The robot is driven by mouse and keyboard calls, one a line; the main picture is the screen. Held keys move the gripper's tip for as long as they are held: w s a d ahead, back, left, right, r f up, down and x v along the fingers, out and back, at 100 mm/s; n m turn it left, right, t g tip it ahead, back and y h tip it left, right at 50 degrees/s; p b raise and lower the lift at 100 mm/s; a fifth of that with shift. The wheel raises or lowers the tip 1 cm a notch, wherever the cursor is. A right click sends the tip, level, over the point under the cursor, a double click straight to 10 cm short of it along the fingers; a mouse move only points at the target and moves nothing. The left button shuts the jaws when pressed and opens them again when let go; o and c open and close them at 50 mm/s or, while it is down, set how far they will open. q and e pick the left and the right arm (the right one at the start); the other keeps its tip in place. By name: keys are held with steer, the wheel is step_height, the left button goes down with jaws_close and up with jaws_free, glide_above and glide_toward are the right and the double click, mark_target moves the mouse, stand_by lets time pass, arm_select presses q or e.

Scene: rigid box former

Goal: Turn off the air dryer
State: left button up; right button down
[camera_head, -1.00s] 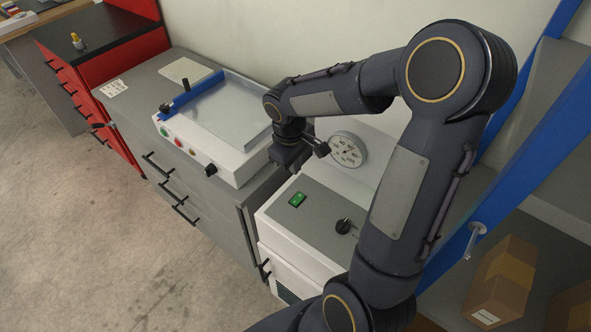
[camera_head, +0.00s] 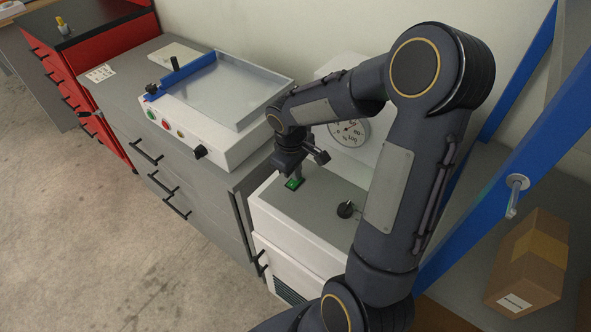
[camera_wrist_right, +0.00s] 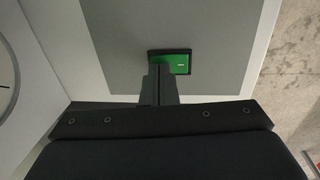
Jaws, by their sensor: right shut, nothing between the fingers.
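The air dryer (camera_head: 326,207) is a white cabinet with a grey top panel, a green rocker switch (camera_head: 293,184), a black knob (camera_head: 346,210) and a round dial gauge (camera_head: 350,132) on the back panel. My right gripper (camera_head: 298,174) points down at the green switch, its shut, empty fingers at or just above it. In the right wrist view, the shut fingers (camera_wrist_right: 158,80) overlap the left part of the green switch (camera_wrist_right: 182,65). I cannot tell if they touch it. The switch's right part shows a small light mark. My left gripper is not in view.
A white machine with a metal tray (camera_head: 228,88) and coloured buttons stands on a grey drawer cabinet (camera_head: 155,130) to the left. A blue rack post (camera_head: 500,150) and a cardboard box (camera_head: 528,262) are at the right. Open floor lies in front.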

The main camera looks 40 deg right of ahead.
steer(key=shift+f, duration=0.2)
steer(key=shift+s+a, duration=0.1)
steer(key=shift+a, duration=0.05)
steer(key=shift+s+a+b, duration=0.1)
steer(key=shift+a+b, duration=0.2)
steer(key=shift+a, duration=0.05)
steer(key=shift+s+a, duration=0.1)
steer(key=shift+a, duration=0.2)
steer(key=shift+r, duration=0.2)
